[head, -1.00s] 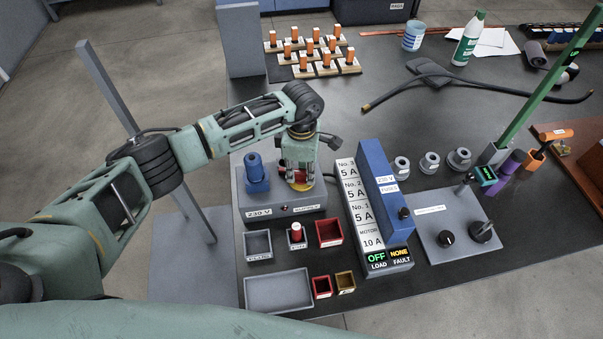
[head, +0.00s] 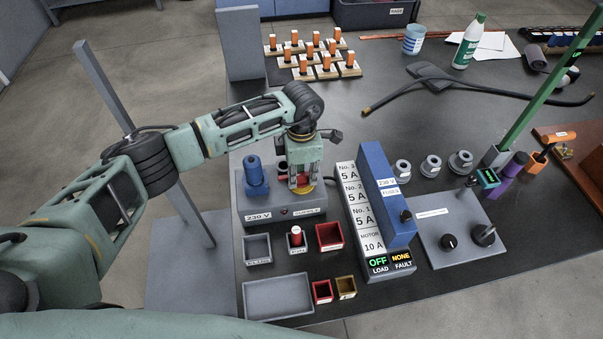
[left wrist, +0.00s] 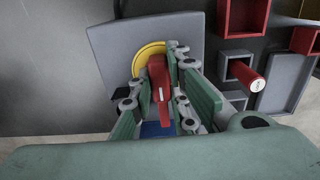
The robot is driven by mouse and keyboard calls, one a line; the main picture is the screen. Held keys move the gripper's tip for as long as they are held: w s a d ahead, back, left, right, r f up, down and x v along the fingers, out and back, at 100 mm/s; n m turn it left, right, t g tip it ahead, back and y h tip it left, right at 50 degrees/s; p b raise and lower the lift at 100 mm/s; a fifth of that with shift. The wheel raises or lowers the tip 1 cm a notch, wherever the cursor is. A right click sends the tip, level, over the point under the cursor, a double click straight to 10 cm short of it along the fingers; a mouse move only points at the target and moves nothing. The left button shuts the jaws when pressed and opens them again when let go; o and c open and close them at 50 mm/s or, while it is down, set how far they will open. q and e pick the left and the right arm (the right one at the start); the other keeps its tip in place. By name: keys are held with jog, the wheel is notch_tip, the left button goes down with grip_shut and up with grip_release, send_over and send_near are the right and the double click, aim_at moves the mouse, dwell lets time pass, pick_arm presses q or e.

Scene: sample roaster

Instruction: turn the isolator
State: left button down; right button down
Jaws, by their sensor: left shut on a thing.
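The isolator is a red handle on a yellow disc (left wrist: 150,60), on top of the grey 230 V supply box (head: 286,208). My left gripper (head: 302,186) points down over it at the box's right half. In the left wrist view the fingers stand on both sides of the red handle (left wrist: 160,78) and are shut on it. In the head view the gripper hides most of the handle, and only bits of red and yellow show under the fingers. A blue plug (head: 255,180) stands on the box's left half. My right gripper is not in view.
A fuse panel (head: 372,225) with a blue cover stands close right of the box; its display reads OFF and NONE. Small trays (head: 257,248) and red bins (head: 330,236) lie in front. A grey plate with knobs (head: 447,232) is further right. A grey post (head: 240,45) stands behind.

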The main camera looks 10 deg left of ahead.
aim_at(301, 175)
pick_arm(q)
jog(key=c, duration=1.7)
grip_release()
jog(key=shift+r, duration=0.15)
notch_tip(301, 175, up, 12)
jog(key=shift+f, duration=0.1)
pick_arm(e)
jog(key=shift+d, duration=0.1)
pick_arm(q)
jog(key=shift+f, duration=0.1)
